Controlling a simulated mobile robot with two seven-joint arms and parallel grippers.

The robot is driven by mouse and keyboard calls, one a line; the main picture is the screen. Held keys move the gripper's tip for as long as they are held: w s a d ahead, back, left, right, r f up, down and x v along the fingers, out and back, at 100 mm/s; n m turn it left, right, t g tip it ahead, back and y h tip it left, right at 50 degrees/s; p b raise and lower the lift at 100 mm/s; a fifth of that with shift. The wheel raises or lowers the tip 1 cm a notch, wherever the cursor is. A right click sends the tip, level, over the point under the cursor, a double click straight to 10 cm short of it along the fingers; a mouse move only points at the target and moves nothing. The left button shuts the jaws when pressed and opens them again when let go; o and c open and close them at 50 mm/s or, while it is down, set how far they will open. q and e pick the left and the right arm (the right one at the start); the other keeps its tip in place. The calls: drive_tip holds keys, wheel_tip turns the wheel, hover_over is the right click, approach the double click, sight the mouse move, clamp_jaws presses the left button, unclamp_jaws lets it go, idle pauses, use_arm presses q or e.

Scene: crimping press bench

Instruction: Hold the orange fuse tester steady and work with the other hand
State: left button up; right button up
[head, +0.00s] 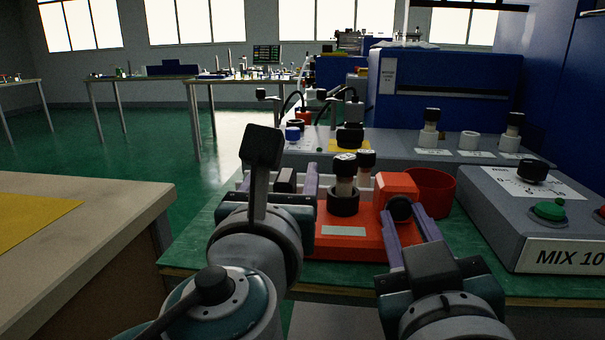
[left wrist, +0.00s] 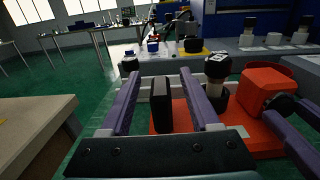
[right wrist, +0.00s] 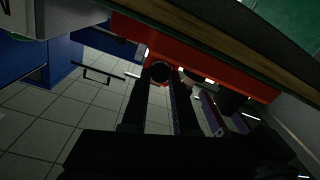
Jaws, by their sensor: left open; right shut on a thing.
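The orange fuse tester (head: 335,247) sits at the near edge of the green bench, with a raised orange block at its right. A fuse with a black cap (head: 344,164) stands upright in the tester's black ring (head: 343,202). My left gripper (head: 280,178) is open at the tester's left side. In the left wrist view its purple fingers stand apart on either side of an upright black block (left wrist: 161,104); contact is not clear. My right gripper (head: 405,203) is shut on a round black knob (head: 399,208) at the tester's right block; the right wrist view is dark.
A red cup (head: 431,190) stands just right of the tester. A grey control box (head: 515,215) with a dial and green button is further right. Behind are a grey panel (head: 400,148) and another black-capped fuse (head: 366,160). A table (head: 90,235) stands at left.

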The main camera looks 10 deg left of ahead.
use_arm(q)
drive_tip(key=shift+c, duration=0.2)
clamp_jaws()
idle(0.3)
idle(0.8)
use_arm(e)
drive_tip(key=o, duration=0.8)
drive_tip(key=shift+c, duration=0.2)
drive_tip(key=s, duration=0.7)
drive_tip(key=shift+d, duration=0.15)
